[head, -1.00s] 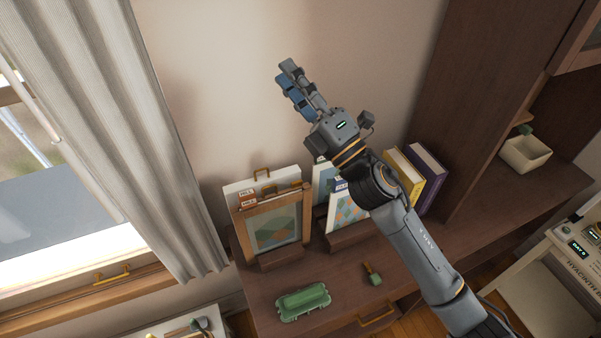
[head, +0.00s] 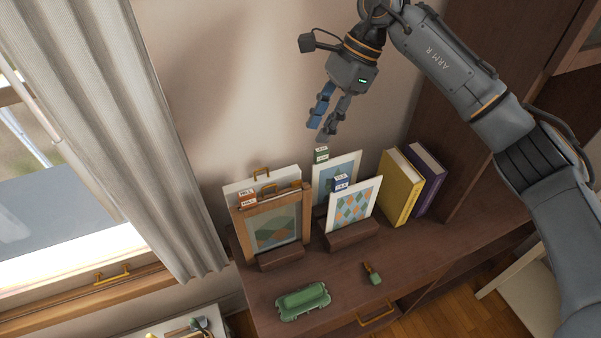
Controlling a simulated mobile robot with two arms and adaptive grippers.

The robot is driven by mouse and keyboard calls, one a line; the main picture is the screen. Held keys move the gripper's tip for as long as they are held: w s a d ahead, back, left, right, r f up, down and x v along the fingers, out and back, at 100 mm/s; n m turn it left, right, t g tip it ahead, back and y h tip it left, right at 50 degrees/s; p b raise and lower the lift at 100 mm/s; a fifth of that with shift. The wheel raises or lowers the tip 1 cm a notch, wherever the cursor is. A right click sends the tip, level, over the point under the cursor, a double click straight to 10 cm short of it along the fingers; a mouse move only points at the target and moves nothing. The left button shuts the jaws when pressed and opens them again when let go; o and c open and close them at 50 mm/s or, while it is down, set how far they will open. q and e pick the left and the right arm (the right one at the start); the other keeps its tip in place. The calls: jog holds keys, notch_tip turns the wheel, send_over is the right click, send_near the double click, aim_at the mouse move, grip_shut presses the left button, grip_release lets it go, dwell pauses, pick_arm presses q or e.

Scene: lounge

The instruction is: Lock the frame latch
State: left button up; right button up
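The wooden picture frame (head: 272,232) leans on a dark stand at the left end of the cabinet top, with a patterned print inside. My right gripper (head: 321,127) is in the air above the prints, right of and higher than the frame. Its fingers point down and stand apart, with nothing between them. My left gripper is not in view.
Two prints, a blue-green one (head: 325,180) and a diamond-patterned one (head: 357,205), stand right of the frame. A yellow book (head: 401,188) and a purple book (head: 428,182) stand further right. A green case (head: 303,301) and a small brush-like tool (head: 373,275) lie in front.

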jog(key=p, duration=0.5)
send_near(297, 181)
jog(key=shift+h, duration=0.3)
jog(key=x, duration=0.6)
jog(key=shift+s+a+f, duration=0.15)
jog(key=shift+a+f, duration=0.1)
jog(key=shift+a, duration=0.1)
jog(key=shift+a+f+p, duration=0.2)
jog(key=shift+f+p, duration=0.1)
jog(key=shift+f, duration=0.35)
grip_shut()
